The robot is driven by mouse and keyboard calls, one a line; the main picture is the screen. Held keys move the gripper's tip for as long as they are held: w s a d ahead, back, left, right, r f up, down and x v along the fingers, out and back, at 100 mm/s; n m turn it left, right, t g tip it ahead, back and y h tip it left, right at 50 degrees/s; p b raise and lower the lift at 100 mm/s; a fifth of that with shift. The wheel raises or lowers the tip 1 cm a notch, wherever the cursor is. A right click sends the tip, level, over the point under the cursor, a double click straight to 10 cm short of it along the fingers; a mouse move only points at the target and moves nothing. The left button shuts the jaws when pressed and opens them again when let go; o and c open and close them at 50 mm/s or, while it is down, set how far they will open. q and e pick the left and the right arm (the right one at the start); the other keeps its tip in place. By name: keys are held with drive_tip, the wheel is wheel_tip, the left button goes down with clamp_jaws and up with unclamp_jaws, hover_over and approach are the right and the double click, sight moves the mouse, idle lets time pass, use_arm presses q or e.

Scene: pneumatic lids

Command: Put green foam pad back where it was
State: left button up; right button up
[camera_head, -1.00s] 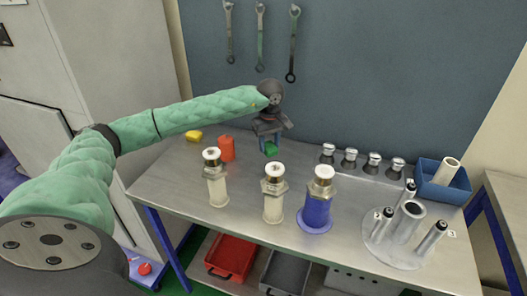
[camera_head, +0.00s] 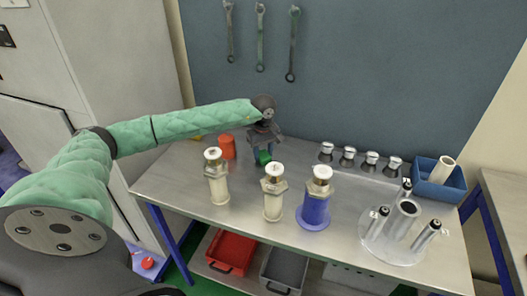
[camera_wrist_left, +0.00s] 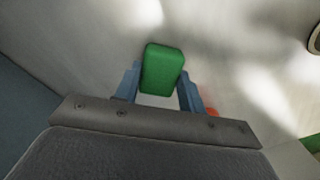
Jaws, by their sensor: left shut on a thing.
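The green foam pad (camera_head: 263,157) is held between the fingers of my left gripper (camera_head: 262,153), at the back middle of the metal workbench (camera_head: 165,183). In the left wrist view the green pad (camera_wrist_left: 163,69) sits between the two blue fingertips (camera_wrist_left: 160,92), with the bench surface behind it. The pad is low near the bench; I cannot tell whether it touches it. My right gripper is not in view.
Two cream cylinders (camera_head: 218,185) and a blue cylinder (camera_head: 315,207) stand in front. Several metal knobs (camera_head: 348,155), a blue bin (camera_head: 440,187) and a round stand (camera_head: 385,250) are to the right.

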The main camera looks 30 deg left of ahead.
sight(264, 154)
use_arm(q)
drive_tip(key=shift+f, duration=0.1)
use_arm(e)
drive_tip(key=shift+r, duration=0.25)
use_arm(q)
drive_tip(key=o, duration=0.9)
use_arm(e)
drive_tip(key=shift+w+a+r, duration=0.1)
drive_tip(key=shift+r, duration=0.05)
use_arm(q)
drive_tip(key=shift+o, duration=0.2)
drive_tip(key=shift+r, duration=0.55)
wheel_tip(264, 154, up, 11)
drive_tip(key=b, duration=0.4)
drive_tip(key=shift+b, duration=0.4)
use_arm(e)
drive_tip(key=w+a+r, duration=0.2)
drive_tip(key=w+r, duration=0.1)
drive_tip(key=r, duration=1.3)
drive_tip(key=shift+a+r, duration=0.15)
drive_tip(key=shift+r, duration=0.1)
